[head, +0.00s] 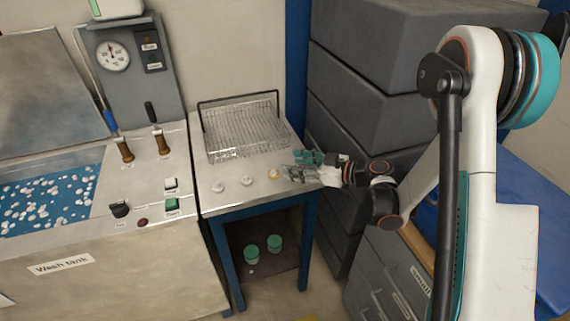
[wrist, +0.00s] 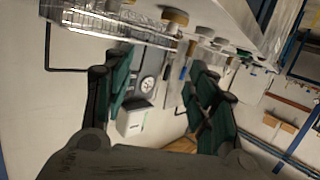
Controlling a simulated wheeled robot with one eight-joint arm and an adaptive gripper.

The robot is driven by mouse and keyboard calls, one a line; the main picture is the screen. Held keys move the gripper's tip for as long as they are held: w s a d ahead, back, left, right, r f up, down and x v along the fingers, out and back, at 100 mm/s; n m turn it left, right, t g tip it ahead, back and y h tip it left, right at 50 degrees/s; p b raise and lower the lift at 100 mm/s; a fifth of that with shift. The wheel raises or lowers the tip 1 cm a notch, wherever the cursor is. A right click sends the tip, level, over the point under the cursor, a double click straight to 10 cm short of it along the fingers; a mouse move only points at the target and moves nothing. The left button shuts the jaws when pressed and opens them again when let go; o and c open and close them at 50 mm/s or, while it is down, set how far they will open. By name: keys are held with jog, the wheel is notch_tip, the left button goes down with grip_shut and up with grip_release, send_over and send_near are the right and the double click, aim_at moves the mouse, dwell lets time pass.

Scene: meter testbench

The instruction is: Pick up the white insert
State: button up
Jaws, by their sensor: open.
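Two small round white pieces lie on the small table in the head view, one at the left (head: 219,187) and one nearer the middle (head: 247,181). Either could be the white insert; I cannot tell which. A yellow-orange round piece (head: 273,174) lies to their right, closest to my gripper (head: 294,165). My gripper reaches in from the right at the table's right side, its jaws open and empty. In the wrist view my gripper (wrist: 160,92) shows its teal fingers spread apart, with a tan round piece (wrist: 175,17) beyond them near the top.
A wire basket (head: 243,128) stands at the back of the small table (head: 222,205). The wash tank (head: 110,250) adjoins it on the left. Grey stacked boxes (head: 365,95) stand close on the right. Two green-topped containers (head: 252,253) (head: 274,243) sit on the shelf below.

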aim_at(275, 171)
jog(key=shift+s+d+f+g, duration=0.15)
jog(key=shift+f, duration=0.5)
jog(key=shift+s+d+f+g, duration=0.1)
jog(key=shift+f+g, duration=0.05)
jog(key=shift+f, duration=0.45)
jog(key=shift+a+f, duration=0.2)
jog(key=shift+f, duration=0.05)
jog(key=b+x, duration=0.2)
jog(key=x, duration=0.5)
jog(key=c, duration=1.1)
